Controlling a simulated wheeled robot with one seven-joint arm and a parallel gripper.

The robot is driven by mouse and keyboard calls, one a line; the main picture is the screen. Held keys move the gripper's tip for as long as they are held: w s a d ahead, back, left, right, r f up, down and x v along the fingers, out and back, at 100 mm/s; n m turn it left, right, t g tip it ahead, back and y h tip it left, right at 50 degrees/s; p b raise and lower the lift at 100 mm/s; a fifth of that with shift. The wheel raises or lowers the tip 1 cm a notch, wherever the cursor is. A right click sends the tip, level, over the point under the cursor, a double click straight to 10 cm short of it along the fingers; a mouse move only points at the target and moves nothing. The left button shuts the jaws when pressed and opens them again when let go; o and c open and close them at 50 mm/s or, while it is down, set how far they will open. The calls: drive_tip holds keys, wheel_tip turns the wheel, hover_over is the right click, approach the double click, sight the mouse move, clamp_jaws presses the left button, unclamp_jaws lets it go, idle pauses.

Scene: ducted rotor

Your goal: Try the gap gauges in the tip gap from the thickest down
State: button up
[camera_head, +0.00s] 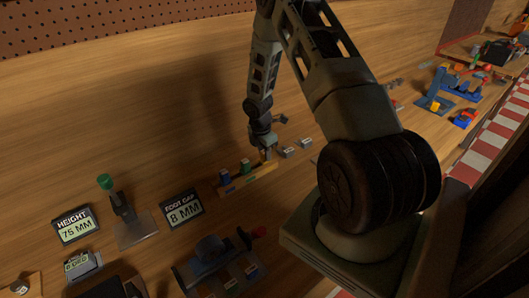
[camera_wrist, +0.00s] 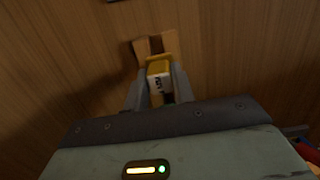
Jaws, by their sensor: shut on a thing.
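My gripper (camera_head: 266,155) is at the right end of a low yellowish wooden rack (camera_head: 262,183) on the bench. The rack carries small coloured blocks, among them a green one (camera_head: 245,166) and a blue-grey one (camera_head: 225,177). In the wrist view my gripper (camera_wrist: 158,92) is shut on a yellow-topped gauge (camera_wrist: 158,67) with a white label, too blurred to read surely. A wooden piece (camera_wrist: 170,42) shows just beyond it; I cannot tell whether the gauge touches it. The tip gap cannot be made out.
Small grey blocks (camera_head: 288,152) lie right of the rack. Displays reading "HEIGHT 75 MM" (camera_head: 74,224) and a gap of "8 MM" (camera_head: 182,209) flank a green-topped stand (camera_head: 137,230). A dark blue fixture (camera_head: 210,250) stands in front. Bench behind the rack is clear.

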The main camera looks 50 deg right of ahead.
drive_tip(key=o, duration=1.1)
drive_tip(key=shift+c, duration=0.2)
wheel_tip(320, 180, up, 17)
drive_tip(key=a+b, duration=0.2)
drive_tip(key=b, duration=0.1)
drive_tip(key=shift+w, duration=0.25)
drive_tip(key=shift+r, duration=0.1)
